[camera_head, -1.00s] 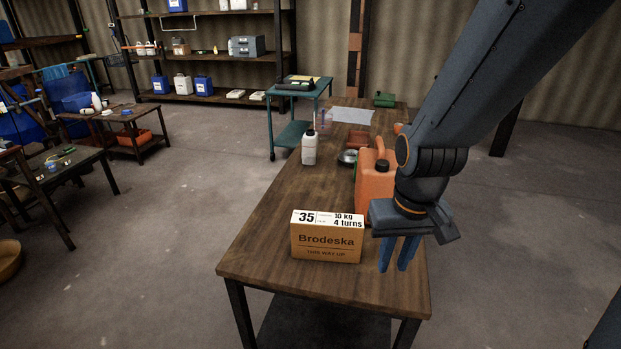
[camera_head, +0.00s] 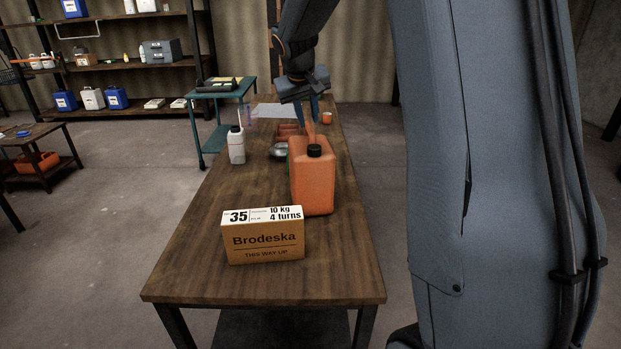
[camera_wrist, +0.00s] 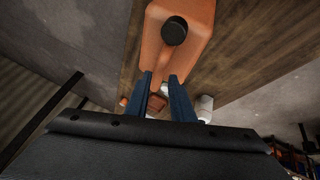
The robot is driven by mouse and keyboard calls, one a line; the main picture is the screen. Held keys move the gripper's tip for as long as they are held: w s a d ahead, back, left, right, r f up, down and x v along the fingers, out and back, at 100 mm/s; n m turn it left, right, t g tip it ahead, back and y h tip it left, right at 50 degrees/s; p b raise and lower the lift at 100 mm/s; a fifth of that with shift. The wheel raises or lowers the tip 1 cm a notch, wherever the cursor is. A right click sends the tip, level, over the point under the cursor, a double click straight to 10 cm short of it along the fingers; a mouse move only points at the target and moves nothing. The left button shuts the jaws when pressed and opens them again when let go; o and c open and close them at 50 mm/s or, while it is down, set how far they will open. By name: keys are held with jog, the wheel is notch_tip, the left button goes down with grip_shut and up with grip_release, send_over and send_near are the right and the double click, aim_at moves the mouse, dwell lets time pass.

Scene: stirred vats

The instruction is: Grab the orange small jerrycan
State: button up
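The orange jerrycan (camera_head: 314,187) stands upright on the wooden table, with a black cap on top. In the wrist view, its orange body (camera_wrist: 196,18) and black cap fill the top middle. My gripper (camera_head: 309,118) points down at the jerrycan's far side, above its top. In the wrist view the two blue fingers (camera_wrist: 160,78) are apart, with their tips at the jerrycan's near edge. I cannot tell whether they touch it. No object is visibly gripped.
A Brodeska carton (camera_head: 264,240) stands in front of the jerrycan on the table (camera_head: 200,277). A white bottle (camera_head: 236,148) and a metal bowl (camera_head: 279,151) are left of it. Red trays (camera_head: 288,131) and a small orange item (camera_head: 327,118) lie behind. The table's right front is clear.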

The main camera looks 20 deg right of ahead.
aim_at(310, 129)
jog(key=shift+p+x, duration=0.6)
jog(key=shift+x, duration=2.85)
jog(key=shift+s, duration=0.1)
grip_shut()
